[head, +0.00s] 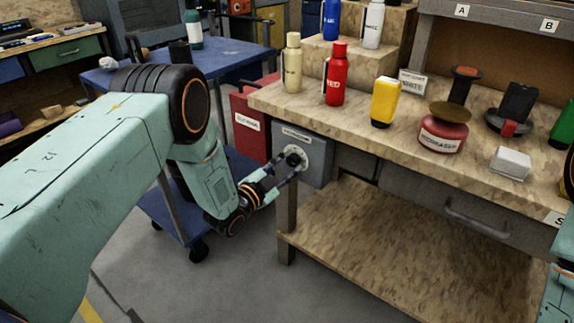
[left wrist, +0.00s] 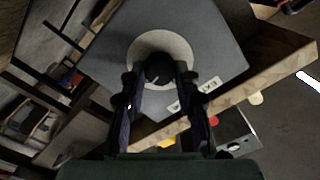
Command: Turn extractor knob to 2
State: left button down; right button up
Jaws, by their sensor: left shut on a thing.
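The extractor box (head: 316,150) is a grey unit under the left end of the workbench. A round pale dial (head: 294,153) with a dark knob sits on its front face. In the left wrist view the pale dial (left wrist: 184,47) surrounds the black knob (left wrist: 158,70), and a label (left wrist: 194,100) beside it shows part of the box's name. My left gripper (head: 284,172) reaches the knob and is shut on it; its fingers (left wrist: 158,84) lie on either side of the knob. The dial's numbers are too small to read. My right gripper is not in view.
The workbench (head: 270,97) holds a cream bottle (head: 292,66), a red bottle (head: 336,76), a yellow bottle (head: 385,101) and a dark red container (head: 443,132). A red box (head: 248,125) and a blue cart (head: 160,205) stand left of the extractor. A lower shelf (head: 380,265) juts out below.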

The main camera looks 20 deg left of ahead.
pick_arm(q)
jog(key=c, duration=1)
grip_release()
jog(key=v, duration=1.2)
